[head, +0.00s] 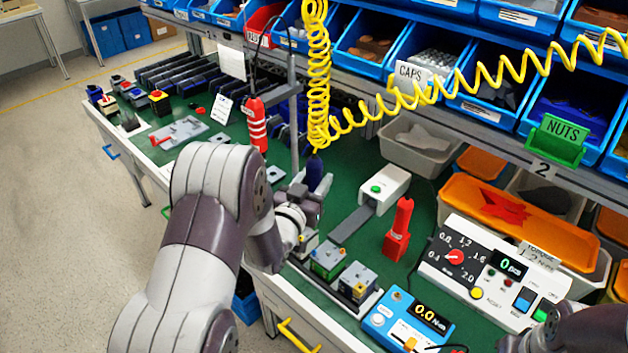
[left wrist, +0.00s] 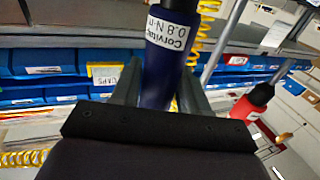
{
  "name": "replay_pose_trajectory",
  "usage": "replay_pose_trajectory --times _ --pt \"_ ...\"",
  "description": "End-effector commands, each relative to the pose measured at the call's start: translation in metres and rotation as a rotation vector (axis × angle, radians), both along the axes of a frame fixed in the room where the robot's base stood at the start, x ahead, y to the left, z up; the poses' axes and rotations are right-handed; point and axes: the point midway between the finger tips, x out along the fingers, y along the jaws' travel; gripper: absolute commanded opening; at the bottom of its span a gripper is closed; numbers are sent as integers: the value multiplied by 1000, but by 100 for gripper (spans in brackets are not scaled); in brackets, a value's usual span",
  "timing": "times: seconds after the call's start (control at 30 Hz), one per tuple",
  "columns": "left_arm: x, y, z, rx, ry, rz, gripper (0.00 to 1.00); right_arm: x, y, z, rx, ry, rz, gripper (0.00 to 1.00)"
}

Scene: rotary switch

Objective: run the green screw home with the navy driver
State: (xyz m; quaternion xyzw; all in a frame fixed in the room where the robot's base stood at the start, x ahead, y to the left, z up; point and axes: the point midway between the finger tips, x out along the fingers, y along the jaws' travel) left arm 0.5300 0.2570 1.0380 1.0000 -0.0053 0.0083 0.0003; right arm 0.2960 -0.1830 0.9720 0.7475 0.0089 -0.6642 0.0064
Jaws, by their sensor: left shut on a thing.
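The navy driver (head: 314,171) hangs upright under a yellow coiled hose. My left gripper (head: 306,196) is shut on it, above the green bench mat. In the left wrist view the navy driver (left wrist: 168,62) stands between my two fingers, with a white label reading 0.8 N·m. Below and right of the gripper in the head view is a small fixture with a green-marked block (head: 328,258) and a yellow-marked block (head: 358,284). The green screw itself is too small to make out, and the driver's tip is hidden by my gripper and arm.
A red-and-white driver (head: 254,125) hangs to the left; it shows red in the wrist view (left wrist: 250,103). A red tool (head: 398,230) stands right of the fixture. A blue torque meter (head: 405,318) and white control box (head: 490,272) fill the right. Blue bins line the back.

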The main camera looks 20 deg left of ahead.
Motion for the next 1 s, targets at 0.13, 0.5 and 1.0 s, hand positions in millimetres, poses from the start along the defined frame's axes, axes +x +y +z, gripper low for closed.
replay_pose_trajectory --times 0.13,0.5,1.0 --pt "0 0 1 1 -3 0 0 0 0 0 0 0 0 43" --pt "0 0 -5 1 -3 0 0 0 0 -6 0 0 0 43" --pt "0 0 -11 1 -3 0 0 0 0 -12 0 0 0 43"
